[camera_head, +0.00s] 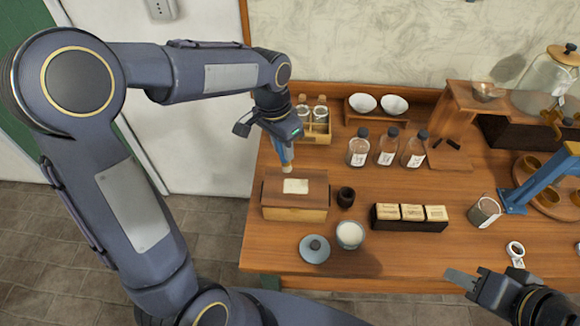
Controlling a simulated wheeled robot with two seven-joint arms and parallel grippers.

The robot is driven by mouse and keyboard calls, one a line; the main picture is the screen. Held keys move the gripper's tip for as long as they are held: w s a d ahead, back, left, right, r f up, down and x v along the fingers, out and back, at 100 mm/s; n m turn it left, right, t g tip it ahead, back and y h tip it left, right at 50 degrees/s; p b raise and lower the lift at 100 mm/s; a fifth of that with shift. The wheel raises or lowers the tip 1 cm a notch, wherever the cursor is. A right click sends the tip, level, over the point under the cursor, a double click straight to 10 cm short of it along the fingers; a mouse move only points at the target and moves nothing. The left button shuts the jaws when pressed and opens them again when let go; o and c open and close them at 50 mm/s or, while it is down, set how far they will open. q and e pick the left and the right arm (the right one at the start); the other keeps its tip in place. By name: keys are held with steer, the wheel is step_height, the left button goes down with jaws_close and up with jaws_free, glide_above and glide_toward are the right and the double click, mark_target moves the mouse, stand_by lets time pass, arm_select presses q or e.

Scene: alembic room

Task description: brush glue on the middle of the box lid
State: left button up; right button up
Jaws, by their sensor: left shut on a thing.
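A wooden box (295,213) stands near the left end of the table. Its brown lid (313,182) is closed, with a pale rectangular patch (295,186) near the middle of it. My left gripper (281,143) is shut on a blue-handled brush (285,155). The brush points down, its pale tip close to the lid's far edge; I cannot tell whether it touches. A glass jar of white stuff (349,235) stands in front of the box, with a round grey lid (315,248) beside it. My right gripper (470,283) is empty at the table's front right.
A small dark cup (346,197) stands right of the box. A dark tray (409,224) holds several packets. Several bottles (387,147) and a shelf with two white bowls (378,104) stand behind. A blue press (540,180) is at the right. The table between box and bottles is partly clear.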

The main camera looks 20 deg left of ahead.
mark_target(287, 163)
arm_select(q)
steer(key=shift+y, duration=0.7)
steer(key=shift+w+d+f+b, duration=0.25)
steer(key=shift+d+f+b, duration=0.45)
steer(key=shift+d+f, duration=0.2)
steer(key=shift+w+d+f+b, duration=0.25)
steer(key=shift+d+f+b, duration=0.5)
steer(key=shift+d, duration=0.2)
steer(key=shift+w+d+f+b, duration=0.25)
steer(key=shift+d+f+b, duration=0.4)
steer(key=shift+d+f, duration=0.25)
steer(key=shift+f+b, duration=0.35)
steer(key=shift+f, duration=0.15)
steer(key=shift+s+a+r, duration=0.1)
steer(key=shift+s+a, duration=0.1)
steer(key=shift+a, duration=0.55)
steer(key=shift+s+a+f, duration=0.1)
steer(key=shift+s+a, duration=0.15)
steer(key=shift+a, duration=0.55)
steer(key=shift+s+a+r, duration=0.1)
steer(key=shift+s+a, duration=0.1)
steer(key=shift+a, duration=0.55)
steer(key=shift+w+d, duration=0.25)
steer(key=shift+d, duration=0.5)
steer(key=shift+w+d, duration=0.2)
steer(key=shift+d, duration=0.6)
steer(key=shift+w+d, duration=0.25)
steer(key=shift+d, duration=0.5)
